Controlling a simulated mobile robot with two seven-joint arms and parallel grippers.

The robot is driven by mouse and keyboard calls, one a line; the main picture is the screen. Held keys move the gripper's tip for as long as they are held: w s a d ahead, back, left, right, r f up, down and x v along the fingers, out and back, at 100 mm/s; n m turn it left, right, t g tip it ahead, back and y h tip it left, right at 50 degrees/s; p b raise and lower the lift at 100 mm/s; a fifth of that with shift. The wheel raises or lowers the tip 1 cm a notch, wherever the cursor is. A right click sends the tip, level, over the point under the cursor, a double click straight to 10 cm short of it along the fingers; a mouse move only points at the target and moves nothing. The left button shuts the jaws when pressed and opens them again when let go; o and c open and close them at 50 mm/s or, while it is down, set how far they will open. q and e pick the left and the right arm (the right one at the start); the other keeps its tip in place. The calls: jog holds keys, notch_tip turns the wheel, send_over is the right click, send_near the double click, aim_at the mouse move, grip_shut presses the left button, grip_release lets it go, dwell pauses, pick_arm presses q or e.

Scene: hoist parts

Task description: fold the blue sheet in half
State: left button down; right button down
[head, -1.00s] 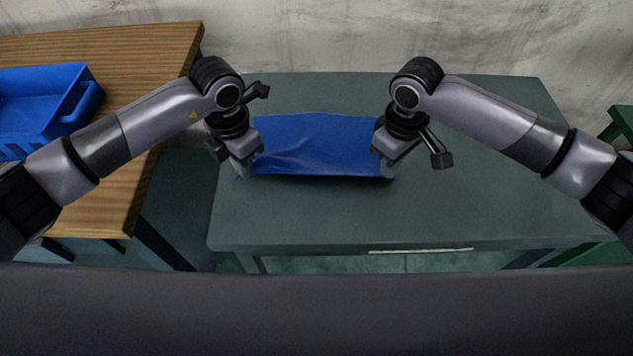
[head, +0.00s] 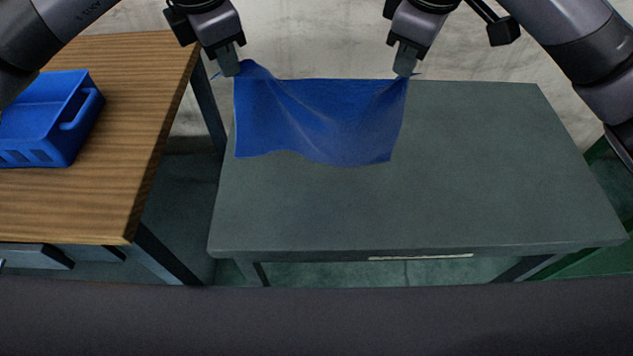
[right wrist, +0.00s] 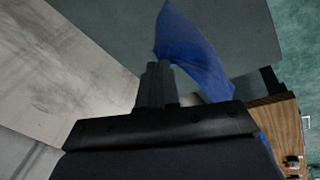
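The blue sheet (head: 310,125) hangs by its two upper corners from my grippers in the head view, sagging between them. Its lower edge is over the left part of the grey-green table; I cannot tell whether it touches the top. My left gripper (head: 230,68) is shut on the sheet's upper left corner. My right gripper (head: 405,66) is shut on its upper right corner. In the right wrist view the right gripper's fingers (right wrist: 156,85) are together, with the sheet (right wrist: 190,50) stretching away from them.
The grey-green table (head: 480,170) is bare to the right and in front of the sheet. A wooden table (head: 150,110) stands at the left with a blue crate (head: 40,120) on it, a gap between the tables. A wall (head: 300,40) is close behind.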

pick_arm(q)
jog(key=shift+w+r, duration=0.1)
jog(key=shift+r, duration=0.55)
pick_arm(e)
jog(key=shift+w+r, duration=0.1)
jog(key=shift+r, duration=0.55)
